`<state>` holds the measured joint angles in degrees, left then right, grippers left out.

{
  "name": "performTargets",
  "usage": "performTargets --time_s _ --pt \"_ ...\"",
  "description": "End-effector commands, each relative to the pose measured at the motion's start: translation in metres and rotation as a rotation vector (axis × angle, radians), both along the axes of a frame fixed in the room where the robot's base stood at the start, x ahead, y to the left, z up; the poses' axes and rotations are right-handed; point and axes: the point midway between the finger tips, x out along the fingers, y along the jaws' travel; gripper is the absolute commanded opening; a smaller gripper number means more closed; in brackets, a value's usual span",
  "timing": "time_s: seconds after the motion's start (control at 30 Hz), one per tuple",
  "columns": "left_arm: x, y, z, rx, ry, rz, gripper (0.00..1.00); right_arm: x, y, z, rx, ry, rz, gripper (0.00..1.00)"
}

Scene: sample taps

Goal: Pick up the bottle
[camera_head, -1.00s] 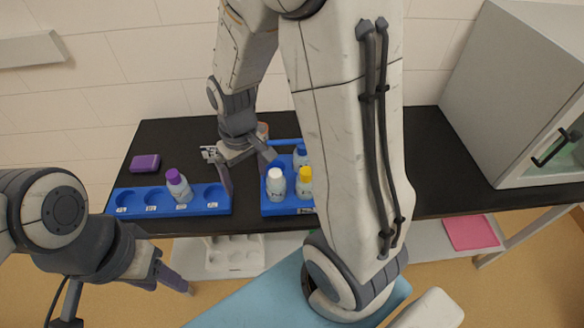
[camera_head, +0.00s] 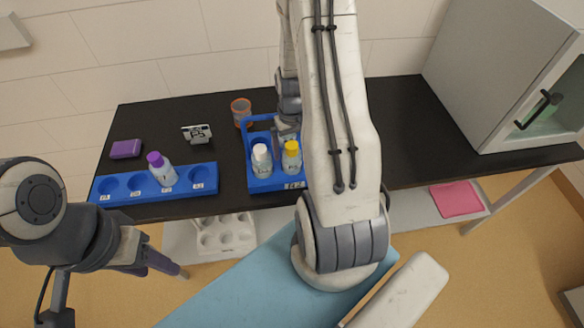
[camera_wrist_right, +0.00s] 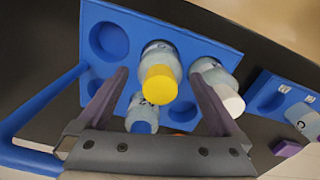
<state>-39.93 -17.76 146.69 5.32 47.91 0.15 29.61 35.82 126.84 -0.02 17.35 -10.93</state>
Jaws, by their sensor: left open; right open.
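A blue carrier (camera_head: 268,186) holds a white-capped bottle (camera_head: 261,160) and a yellow-capped bottle (camera_head: 291,158) in its front row. A blue-capped bottle (camera_wrist_right: 142,117) stands behind them and shows only in the right wrist view. A purple-capped bottle (camera_head: 163,171) stands in the long blue rack (camera_head: 119,189) at left. My right gripper (camera_wrist_right: 158,74) is open above the carrier, pointing down. The yellow-capped and blue-capped bottles appear between its fingers, and the white cap is beside one finger. My arm partly hides the carrier in the head view. My left gripper (camera_head: 165,265) is open, low in front of the table.
A small digital device (camera_head: 197,133), an orange-topped jar (camera_head: 241,111) and a purple block (camera_head: 125,149) are on the black table. A glass-fronted cabinet (camera_head: 500,80) stands at right. A white holder (camera_head: 222,236) and pink pad (camera_head: 457,198) lie on the lower shelf.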

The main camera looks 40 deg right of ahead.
Motion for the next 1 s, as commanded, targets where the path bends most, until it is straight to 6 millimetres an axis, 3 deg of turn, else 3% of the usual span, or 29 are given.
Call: performTargets --time_s 0.4,0.7,0.73,0.9,1.0 --pt "0.000 0.000 -0.042 0.000 0.000 -0.002 0.50 0.000 0.000 -0.048 0.000 0.000 0.000 1.00" --pt "0.000 0.000 -0.044 0.000 0.000 -0.003 0.50 0.000 0.000 -0.050 0.000 -0.001 0.000 1.00" --pt "0.000 0.000 -0.043 0.000 0.000 -0.003 0.50 0.000 0.000 -0.050 0.000 -0.001 0.000 0.96" --pt "0.000 0.000 -0.043 0.000 0.000 -0.003 0.50 0.000 0.000 -0.050 0.000 -0.001 0.000 0.31" --pt "0.000 0.000 -0.043 0.000 0.000 -0.002 0.50 0.000 0.000 -0.050 0.000 -0.001 0.000 0.00"
